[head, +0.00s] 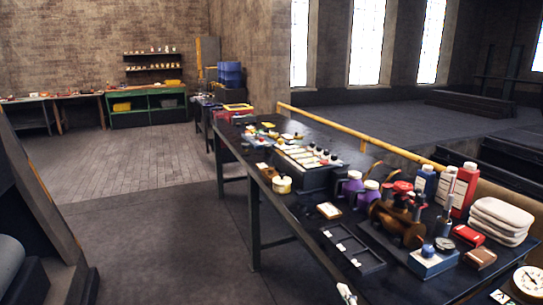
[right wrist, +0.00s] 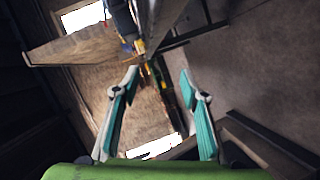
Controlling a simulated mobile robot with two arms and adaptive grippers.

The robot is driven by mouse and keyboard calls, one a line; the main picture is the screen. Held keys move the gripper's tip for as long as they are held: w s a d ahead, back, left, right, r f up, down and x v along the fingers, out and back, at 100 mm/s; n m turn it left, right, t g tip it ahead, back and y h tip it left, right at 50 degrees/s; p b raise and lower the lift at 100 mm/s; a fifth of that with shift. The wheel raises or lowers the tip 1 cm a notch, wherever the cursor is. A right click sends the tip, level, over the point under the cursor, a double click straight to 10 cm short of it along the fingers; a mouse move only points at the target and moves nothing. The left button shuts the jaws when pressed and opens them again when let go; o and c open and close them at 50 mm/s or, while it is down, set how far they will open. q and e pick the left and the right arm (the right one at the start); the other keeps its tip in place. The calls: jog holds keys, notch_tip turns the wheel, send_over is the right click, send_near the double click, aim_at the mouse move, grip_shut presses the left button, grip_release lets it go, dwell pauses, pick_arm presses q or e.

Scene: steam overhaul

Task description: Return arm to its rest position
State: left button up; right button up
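My right gripper (right wrist: 158,73) shows in the right wrist view. Its two teal-padded fingers are spread wide apart, with nothing between them. Past the fingertips I see blurred, tilted surroundings, including a long bench or beam and a brown floor or wall. The gripper looks clear of any object. My left gripper is in neither view.
A long dark workbench (head: 280,219) runs along the right in the head view.

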jog(key=s+d+f+m+g+h, duration=0.1)
jog(key=s+d+f+m+g, duration=0.15)
jog(key=s+f+m, duration=0.4)
jog(key=s+d+f+m+g+h, duration=0.1)
jog(key=s+f+g, duration=0.25)
jog(key=s, duration=0.55)
jog(key=s+f+m+g+y, duration=0.1)
jog(key=s+m+g, duration=0.2)
jog(key=s, duration=0.6)
jog(key=s+f+m+g, duration=0.2)
jog(key=s+g, duration=0.1)
jog(key=s, duration=0.6)
notch_tip(320, 180, down, 27)
jog(key=s+g, duration=0.1)
jog(key=s+d+f+g, duration=0.1)
jog(key=s+d+f, duration=0.2)
jog(key=s+f, duration=1.2)
jog(key=shift+s+f, duration=0.2)
jog(key=shift+s, duration=0.95)
